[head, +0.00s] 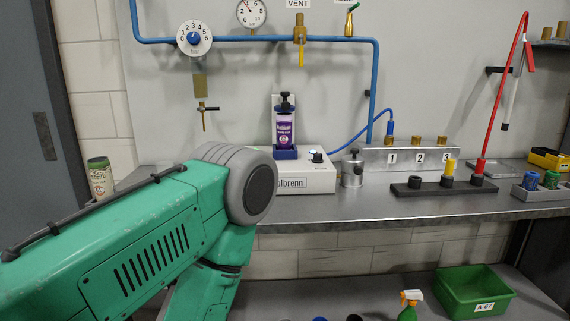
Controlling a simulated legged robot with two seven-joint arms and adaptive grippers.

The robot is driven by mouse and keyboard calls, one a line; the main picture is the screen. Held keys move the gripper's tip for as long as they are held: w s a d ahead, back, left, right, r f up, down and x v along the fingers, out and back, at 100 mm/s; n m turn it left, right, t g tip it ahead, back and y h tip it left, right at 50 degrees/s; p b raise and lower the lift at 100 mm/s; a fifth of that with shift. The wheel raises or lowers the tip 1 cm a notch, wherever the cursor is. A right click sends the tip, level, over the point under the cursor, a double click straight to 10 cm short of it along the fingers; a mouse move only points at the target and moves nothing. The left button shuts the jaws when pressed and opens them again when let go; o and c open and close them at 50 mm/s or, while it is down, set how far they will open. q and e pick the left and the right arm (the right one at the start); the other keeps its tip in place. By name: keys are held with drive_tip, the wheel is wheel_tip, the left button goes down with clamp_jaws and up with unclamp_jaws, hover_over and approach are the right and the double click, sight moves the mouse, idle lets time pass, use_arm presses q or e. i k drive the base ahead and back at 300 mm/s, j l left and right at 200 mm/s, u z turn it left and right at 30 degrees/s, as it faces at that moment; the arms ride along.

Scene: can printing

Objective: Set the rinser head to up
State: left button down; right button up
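I cannot tell for certain which part is the rinser head. A white bench machine (300,176) stands on the steel counter, with a knob and a small button on its front. A purple can (284,132) stands upright in its blue holder (286,153), with a black fitting (287,102) at the can's top. At the right, a red hose (504,85) rises from a black block and bends over at the top beside a grey wand. My green left arm crosses the lower left, in front of the counter. Neither gripper shows.
A metal manifold (420,157) marked 1, 2, 3 stands behind a black block (430,188). A small metal pot (352,172) is beside the machine. A jar (99,177) stands at the left. Below are a green crate (474,293) and a spray bottle (409,306). The counter's front strip is clear.

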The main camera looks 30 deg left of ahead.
sight(285, 106)
drive_tip(key=i+l, duration=0.15)
drive_tip(key=i+l+u, duration=0.75)
drive_tip(key=i+l, duration=0.05)
drive_tip(key=i, duration=0.1)
